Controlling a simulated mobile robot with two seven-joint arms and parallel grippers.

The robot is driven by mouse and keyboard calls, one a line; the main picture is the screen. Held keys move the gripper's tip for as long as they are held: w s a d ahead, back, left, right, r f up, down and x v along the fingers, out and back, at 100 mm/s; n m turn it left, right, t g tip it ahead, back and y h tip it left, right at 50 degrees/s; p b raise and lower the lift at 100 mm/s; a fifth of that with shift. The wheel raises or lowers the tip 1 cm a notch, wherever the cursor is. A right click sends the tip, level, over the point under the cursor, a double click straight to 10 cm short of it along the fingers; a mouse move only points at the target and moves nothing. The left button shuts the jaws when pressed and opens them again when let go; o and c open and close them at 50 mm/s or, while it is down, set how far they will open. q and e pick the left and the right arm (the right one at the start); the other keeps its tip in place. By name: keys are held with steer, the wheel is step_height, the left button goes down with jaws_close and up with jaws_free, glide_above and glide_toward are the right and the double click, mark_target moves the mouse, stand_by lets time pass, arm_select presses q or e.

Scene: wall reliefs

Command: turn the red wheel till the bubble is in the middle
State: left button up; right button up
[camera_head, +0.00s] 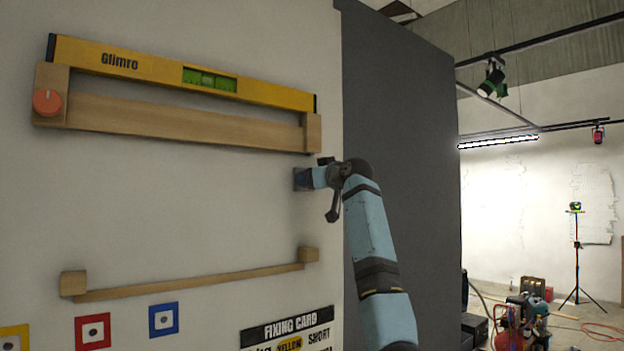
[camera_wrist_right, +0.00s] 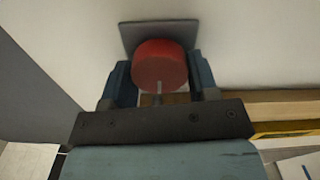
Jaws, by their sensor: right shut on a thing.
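A yellow spirit level (camera_head: 150,70) marked "Glimro" lies along a wooden rail on the wall and slopes down to the right in the picture. Its green vial (camera_head: 209,79) is too small to tell where the bubble sits. A red wheel (camera_wrist_right: 159,64) stands on a grey plate (camera_wrist_right: 185,32) fixed to the wall. My right gripper (camera_head: 310,178) is at that plate, below the rail's right end. In the wrist view its fingers (camera_wrist_right: 160,88) are shut on the red wheel, one on each side. An orange-red knob (camera_head: 47,101) sits at the rail's left end. My left gripper is not in view.
A lower wooden rail (camera_head: 190,281) with end blocks crosses the wall. Below it are yellow, red (camera_head: 93,332) and blue (camera_head: 163,319) square markers and a fixing card (camera_head: 287,328). A dark panel (camera_head: 400,130) stands right of the wall.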

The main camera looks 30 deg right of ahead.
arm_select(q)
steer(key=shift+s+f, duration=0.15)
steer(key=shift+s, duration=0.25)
arm_select(e)
steer(key=shift+n, duration=0.3)
steer(key=o, duration=0.9)
arm_select(q)
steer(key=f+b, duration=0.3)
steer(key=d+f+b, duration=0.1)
steer(key=b, duration=0.1)
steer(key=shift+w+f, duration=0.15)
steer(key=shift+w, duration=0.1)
arm_select(e)
steer(key=s, duration=0.9)
steer(key=s+d, duration=0.1)
steer(key=s, duration=0.4)
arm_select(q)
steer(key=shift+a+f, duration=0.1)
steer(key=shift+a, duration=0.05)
arm_select(e)
steer(key=shift+w+f, duration=0.1)
